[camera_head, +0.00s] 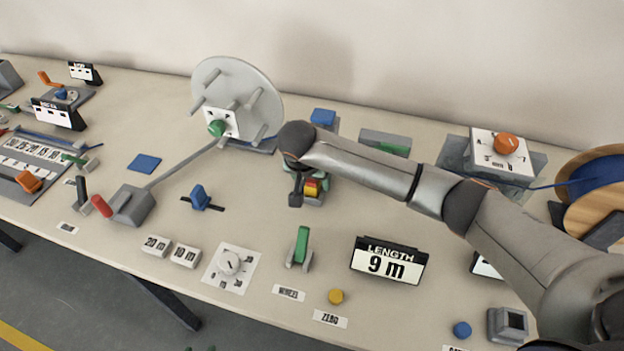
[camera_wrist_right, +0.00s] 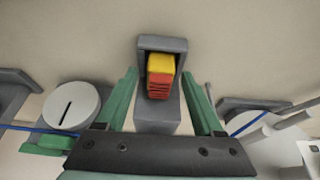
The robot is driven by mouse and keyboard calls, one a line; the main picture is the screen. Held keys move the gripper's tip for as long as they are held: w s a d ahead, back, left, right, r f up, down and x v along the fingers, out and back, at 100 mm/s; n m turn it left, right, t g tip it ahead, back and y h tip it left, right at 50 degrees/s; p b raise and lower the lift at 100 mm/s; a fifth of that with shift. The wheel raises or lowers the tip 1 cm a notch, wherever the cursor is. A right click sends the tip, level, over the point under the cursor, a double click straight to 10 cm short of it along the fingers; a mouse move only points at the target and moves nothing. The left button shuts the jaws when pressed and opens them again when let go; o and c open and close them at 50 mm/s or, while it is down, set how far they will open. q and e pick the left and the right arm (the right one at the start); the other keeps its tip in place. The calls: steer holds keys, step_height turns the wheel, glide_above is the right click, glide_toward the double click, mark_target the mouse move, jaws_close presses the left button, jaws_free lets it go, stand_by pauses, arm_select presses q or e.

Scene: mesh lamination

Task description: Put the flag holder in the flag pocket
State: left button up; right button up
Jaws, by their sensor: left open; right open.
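A small block with yellow and red layers (camera_wrist_right: 160,75), which looks like the flag holder, sits inside an upright grey open-fronted housing (camera_wrist_right: 162,43), which looks like the flag pocket. The block also shows in the head view (camera_head: 313,187), partly hidden by my right gripper. My right gripper (camera_wrist_right: 161,85) is open, its green fingers on either side of the housing and block, with no clear grip on either. Whether the fingers touch them I cannot tell. Only two green fingertips of my left gripper (camera_head: 199,349) show at the bottom edge, apart and empty.
A reel with pegs (camera_head: 238,85) stands at back left. A length display (camera_head: 389,262), a dial (camera_head: 230,268) and a green-handled lever (camera_head: 302,246) are in front. A wooden spool (camera_head: 597,205) stands at far right.

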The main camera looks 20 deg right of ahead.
steer(key=v, duration=1.2)
steer(key=shift+r, duration=0.25)
